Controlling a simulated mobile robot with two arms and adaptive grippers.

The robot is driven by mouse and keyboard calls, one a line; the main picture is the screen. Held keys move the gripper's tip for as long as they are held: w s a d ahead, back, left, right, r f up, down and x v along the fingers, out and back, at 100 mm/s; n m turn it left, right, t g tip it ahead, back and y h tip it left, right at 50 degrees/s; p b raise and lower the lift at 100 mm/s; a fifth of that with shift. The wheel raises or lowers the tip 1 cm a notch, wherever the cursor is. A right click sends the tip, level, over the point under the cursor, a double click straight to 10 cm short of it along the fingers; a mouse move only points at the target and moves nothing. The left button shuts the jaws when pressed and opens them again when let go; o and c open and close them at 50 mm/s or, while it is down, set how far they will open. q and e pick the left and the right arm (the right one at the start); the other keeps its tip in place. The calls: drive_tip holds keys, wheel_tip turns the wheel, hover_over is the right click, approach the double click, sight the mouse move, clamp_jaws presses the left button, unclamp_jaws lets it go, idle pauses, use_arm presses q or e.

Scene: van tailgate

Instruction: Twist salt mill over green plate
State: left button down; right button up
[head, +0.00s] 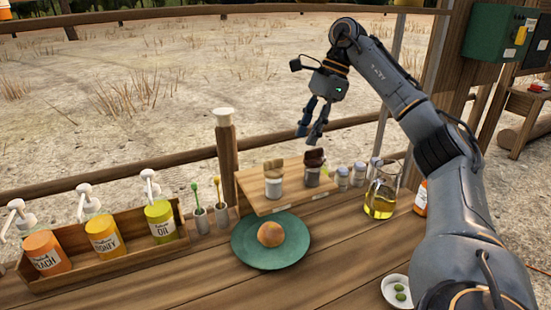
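A green plate (246,252) lies on the wooden table with a round orange-brown bun (270,234) on it. Behind it, a slanted wooden stand (262,204) holds two mills. The left one has a pale wooden top and whitish body (274,184), and looks like the salt mill. The right one has a dark brown top (314,160). My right gripper (310,136) hangs in the air above and behind the dark-topped mill, fingers pointing down. Its two fingers are apart with nothing between them. My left gripper is not in view.
Pump bottles stand in a wooden tray (113,262) at left, beside small cups (201,220) with green and yellow dippers. Small jars (342,179) and a glass jug of yellow liquid (381,197) stand at right. A white dish (394,290) holds green pieces. The front tabletop is clear.

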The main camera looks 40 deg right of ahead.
hover_over(274, 159)
drive_tip(key=d, duration=0.3)
drive_tip(key=f, duration=0.1)
drive_tip(key=a+f, duration=0.2)
drive_tip(key=shift+s+f+p, duration=0.25)
drive_tip(key=shift+p, duration=0.05)
drive_tip(key=shift+w+a+f, duration=0.2)
drive_tip(key=shift+a+f, duration=0.1)
drive_tip(key=shift+f, duration=0.35)
clamp_jaws()
